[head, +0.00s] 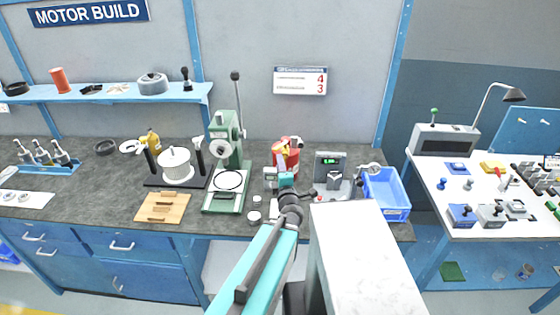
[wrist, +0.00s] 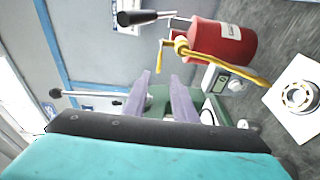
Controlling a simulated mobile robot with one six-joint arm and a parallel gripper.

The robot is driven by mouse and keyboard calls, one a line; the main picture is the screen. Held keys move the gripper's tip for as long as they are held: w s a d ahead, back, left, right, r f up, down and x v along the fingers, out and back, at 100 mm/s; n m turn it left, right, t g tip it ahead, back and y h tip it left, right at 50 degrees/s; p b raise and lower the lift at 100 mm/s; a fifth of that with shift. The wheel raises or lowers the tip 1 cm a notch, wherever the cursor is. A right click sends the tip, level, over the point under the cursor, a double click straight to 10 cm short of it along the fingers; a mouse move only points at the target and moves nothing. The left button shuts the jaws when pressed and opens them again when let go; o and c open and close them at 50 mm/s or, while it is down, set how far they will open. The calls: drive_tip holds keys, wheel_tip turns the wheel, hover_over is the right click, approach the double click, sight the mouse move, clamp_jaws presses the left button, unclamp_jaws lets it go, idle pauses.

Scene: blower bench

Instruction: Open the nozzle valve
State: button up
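A red canister (head: 291,150) stands on the bench behind my gripper (head: 287,181) in the head view. In the wrist view the red canister (wrist: 222,42) lies sideways at the upper right, with a yellow fitting and tube (wrist: 210,57) at its end. A black handle (wrist: 138,18) on a pale metal part shows near it. I cannot tell which of these parts is the nozzle valve's handle. My gripper (wrist: 160,88) is open, its two purple-grey fingers apart with nothing held between them. The canister and yellow fitting are beyond the fingers, to their right.
A green lever press (head: 227,145) stands left of the canister. A wooden block (head: 162,207) lies at the front left. A white-topped table (head: 455,195) is farther right.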

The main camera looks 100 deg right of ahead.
drive_tip(key=shift+s+a+p, duration=0.1)
drive_tip(key=shift+a+p, duration=0.35)
drive_tip(key=shift+p, duration=0.5)
